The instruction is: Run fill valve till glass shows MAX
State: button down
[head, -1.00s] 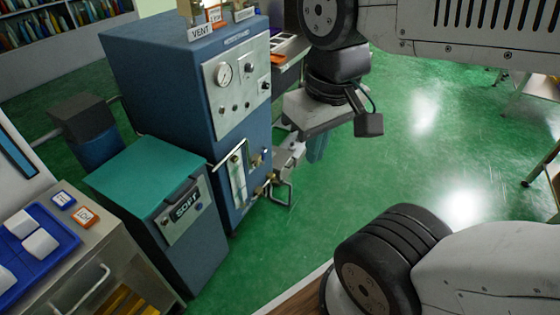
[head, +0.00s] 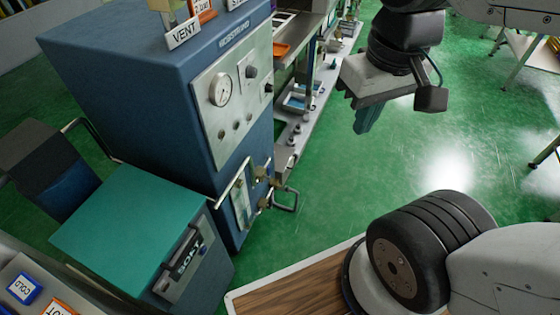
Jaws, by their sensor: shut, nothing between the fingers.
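A blue machine cabinet (head: 135,85) stands left of centre with a grey gauge panel (head: 236,100) on its face. Low on that face is a sight glass (head: 241,208) in a pale frame, seen at a steep angle; its level and any MAX mark cannot be read. Small brass valve fittings (head: 263,203) sit beside the glass, with a bent metal handle (head: 288,199) sticking out to the right. Which fitting is the fill valve I cannot tell. My gripper (head: 366,118) hangs right of the cabinet, pointing down, shut and empty, apart from the valves.
A VENT sign (head: 184,31) is on the cabinet top. A long bench (head: 312,95) runs behind. Green floor (head: 325,190) is open between the cabinet and my arm.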

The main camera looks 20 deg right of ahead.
aim_at(268, 168)
jog(key=u, duration=0.35)
jog(key=k, duration=1.25)
jog(key=u, duration=1)
jog(key=i, duration=0.9)
jog(key=z, duration=1.05)
jog(key=i, duration=0.6)
jog(key=z, duration=0.6)
